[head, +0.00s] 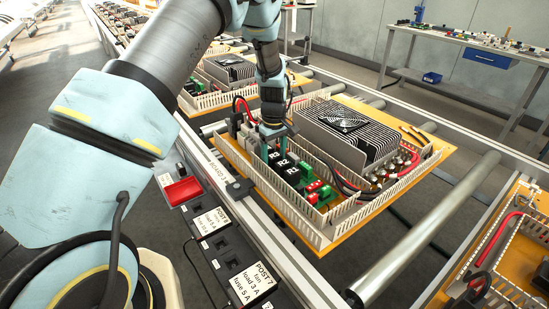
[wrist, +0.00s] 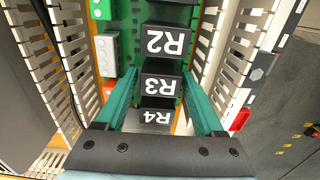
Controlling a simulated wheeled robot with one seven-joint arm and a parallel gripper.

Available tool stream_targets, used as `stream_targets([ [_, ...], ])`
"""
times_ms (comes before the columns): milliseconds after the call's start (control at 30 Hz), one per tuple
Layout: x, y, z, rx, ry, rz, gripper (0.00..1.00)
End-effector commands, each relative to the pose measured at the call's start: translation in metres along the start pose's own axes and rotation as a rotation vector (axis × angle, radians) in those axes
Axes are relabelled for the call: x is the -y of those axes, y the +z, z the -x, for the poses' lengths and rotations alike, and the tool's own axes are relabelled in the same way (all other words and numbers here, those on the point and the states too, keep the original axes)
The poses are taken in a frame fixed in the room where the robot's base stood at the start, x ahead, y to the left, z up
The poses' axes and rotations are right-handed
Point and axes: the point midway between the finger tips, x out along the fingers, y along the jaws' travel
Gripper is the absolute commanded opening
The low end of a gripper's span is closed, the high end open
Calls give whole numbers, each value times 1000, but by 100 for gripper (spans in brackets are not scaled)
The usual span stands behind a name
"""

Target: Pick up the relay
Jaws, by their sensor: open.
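Black relay blocks with white labels stand in a row on a green board. In the wrist view they read R2 (wrist: 166,41), R3 (wrist: 160,84) and R4 (wrist: 150,118). My gripper (wrist: 160,76) is open, its two green fingers on the left and right of the row. The fingertips lie beside R3, around its sides without visibly pinching it. R4 is partly hidden by the gripper body. In the head view my gripper (head: 276,150) points down at the row, and labelled relays (head: 291,171) show in front of it. I cannot tell fingertip depth.
White slotted duct walls (wrist: 68,62) run close on both sides of the row. A finned metal heatsink unit (head: 348,130) stands to the right on the orange panel (head: 345,231). A labelled black rail (head: 228,262) and steel rollers (head: 425,235) lie nearer.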

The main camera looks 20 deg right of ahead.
Motion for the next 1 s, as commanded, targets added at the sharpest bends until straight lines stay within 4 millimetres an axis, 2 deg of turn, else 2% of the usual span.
stream_targets([
  [233,0,0,-2,0,1,0,70],
  [800,0,0,-2,0,1,0,8],
  [1000,0,0,-1,-1,1,0,8],
])
